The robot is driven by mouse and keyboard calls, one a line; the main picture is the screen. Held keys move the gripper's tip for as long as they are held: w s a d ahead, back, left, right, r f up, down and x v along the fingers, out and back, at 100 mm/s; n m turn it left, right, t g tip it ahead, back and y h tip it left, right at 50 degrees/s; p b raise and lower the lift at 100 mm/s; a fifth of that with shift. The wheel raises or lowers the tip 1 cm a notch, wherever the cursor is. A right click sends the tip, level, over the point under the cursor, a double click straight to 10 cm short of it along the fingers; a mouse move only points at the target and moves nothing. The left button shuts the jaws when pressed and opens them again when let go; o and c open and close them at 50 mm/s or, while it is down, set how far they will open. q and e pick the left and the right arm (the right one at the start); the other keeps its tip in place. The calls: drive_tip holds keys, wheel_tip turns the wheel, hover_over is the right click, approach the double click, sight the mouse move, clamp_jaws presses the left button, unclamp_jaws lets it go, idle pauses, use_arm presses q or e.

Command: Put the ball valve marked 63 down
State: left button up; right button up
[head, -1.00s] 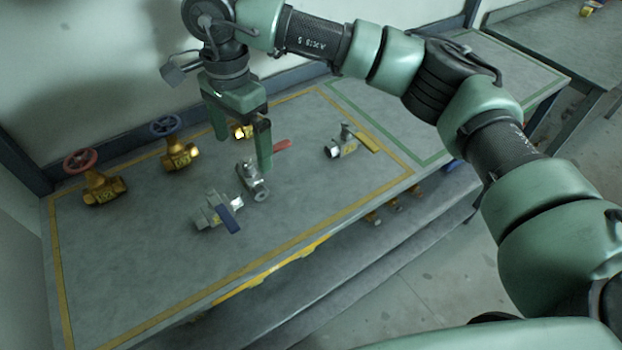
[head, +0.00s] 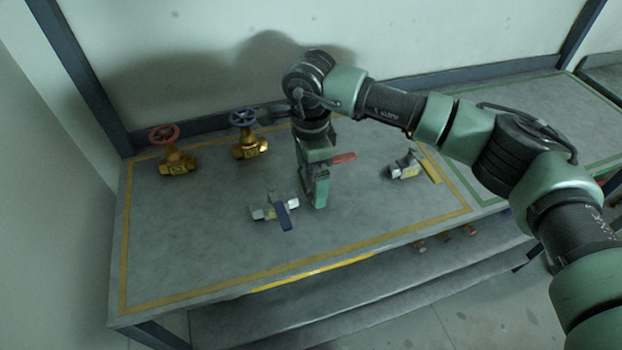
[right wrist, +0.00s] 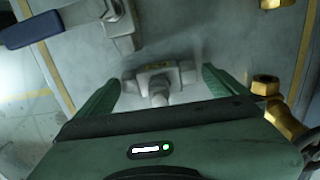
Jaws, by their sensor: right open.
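A grey ball valve with a red lever (head: 344,159) stands on the grey bench, largely hidden by my right gripper (head: 317,196) in the head view. In the right wrist view its grey body (right wrist: 160,78) lies between the two open fingers of my right gripper (right wrist: 162,76), with a gap on each side. A ball valve with a blue lever (head: 284,216) lies just left of the gripper. A ball valve with a yellow lever (head: 405,165) lies to the right. I cannot read 63 on any of them. My left gripper is not in view.
Two brass gate valves, one with a red wheel (head: 165,134) and one with a blue wheel (head: 243,118), stand at the back left. Yellow tape outlines this bench area (head: 200,258); its front left is clear. The wall is close behind.

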drive_tip(key=shift+r, duration=0.1)
drive_tip(key=c, duration=1.9)
